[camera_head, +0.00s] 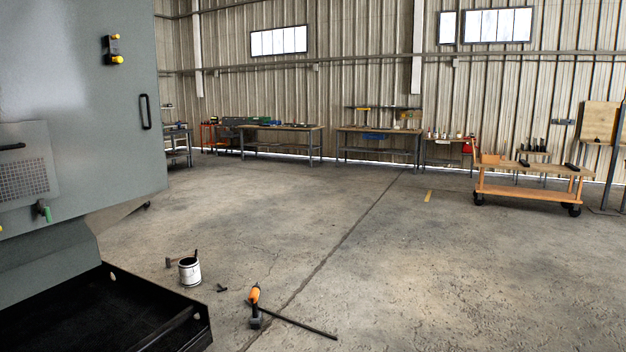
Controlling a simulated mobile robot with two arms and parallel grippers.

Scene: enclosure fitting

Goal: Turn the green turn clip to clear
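The green turn clip (46,213) is a small green piece with a dark knob beside it. It sits on the grey enclosure (90,150) at the left, by the lower right corner of a small cover panel (50,140) with a mesh vent (24,179). The clip's green part looks roughly upright; whether it overlaps the panel's edge is too small to tell. Neither of my grippers is in view.
A black tray (203,312) juts out below the enclosure. A paint can (190,271), an orange-and-black tool (255,305) and a dark rod (300,326) are on the floor. A wooden cart (530,192) stands at the right. The middle floor is free.

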